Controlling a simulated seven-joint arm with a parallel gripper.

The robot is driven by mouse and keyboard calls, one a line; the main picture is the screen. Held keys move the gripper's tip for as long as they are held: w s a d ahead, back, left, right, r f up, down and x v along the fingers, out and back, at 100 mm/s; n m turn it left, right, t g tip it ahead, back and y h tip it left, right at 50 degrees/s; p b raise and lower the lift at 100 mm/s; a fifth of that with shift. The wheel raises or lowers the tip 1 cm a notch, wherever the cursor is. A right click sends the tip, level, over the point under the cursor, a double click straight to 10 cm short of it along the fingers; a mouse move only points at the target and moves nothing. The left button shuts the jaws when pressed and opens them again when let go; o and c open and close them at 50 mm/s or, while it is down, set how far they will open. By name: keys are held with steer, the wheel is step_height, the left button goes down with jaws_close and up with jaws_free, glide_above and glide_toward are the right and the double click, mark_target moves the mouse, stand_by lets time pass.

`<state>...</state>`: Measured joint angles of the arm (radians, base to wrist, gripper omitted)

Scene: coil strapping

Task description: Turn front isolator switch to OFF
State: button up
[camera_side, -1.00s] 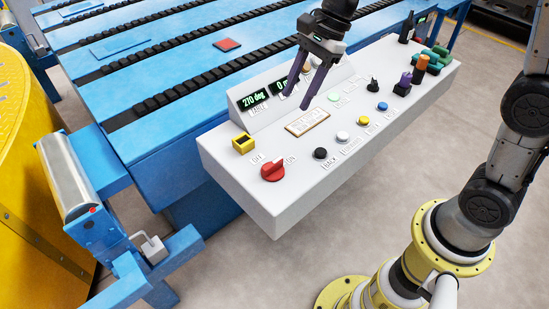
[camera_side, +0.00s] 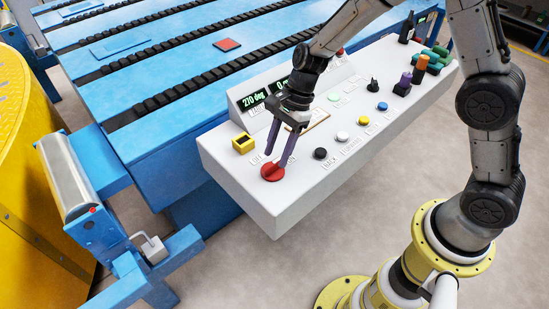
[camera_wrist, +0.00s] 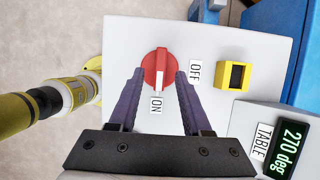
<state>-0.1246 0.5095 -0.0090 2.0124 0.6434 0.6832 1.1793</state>
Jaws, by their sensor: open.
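The red isolator switch (camera_side: 272,172) is a round rotary knob at the front left end of the white control panel. In the wrist view the knob (camera_wrist: 153,66) has a raised bar with a white mark, pointing toward the ON label (camera_wrist: 157,104). The OFF label (camera_wrist: 195,72) is to the right of the knob. My gripper (camera_side: 276,158) is over the knob with its purple fingers pointing down. In the wrist view my gripper (camera_wrist: 158,72) is open, one finger either side of the knob's bar. I cannot tell whether the fingertips touch it.
A yellow-framed block (camera_side: 243,144) stands beside the switch, also in the wrist view (camera_wrist: 235,75). Several push buttons, such as a black one (camera_side: 320,153), run along the panel's front. The display housing (camera_wrist: 255,130) rises behind. Floor lies open in front.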

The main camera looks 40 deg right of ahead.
mark_target(273, 168)
steer(key=shift+x, duration=1.25)
steer(key=shift+c, duration=0.3)
jaws_close()
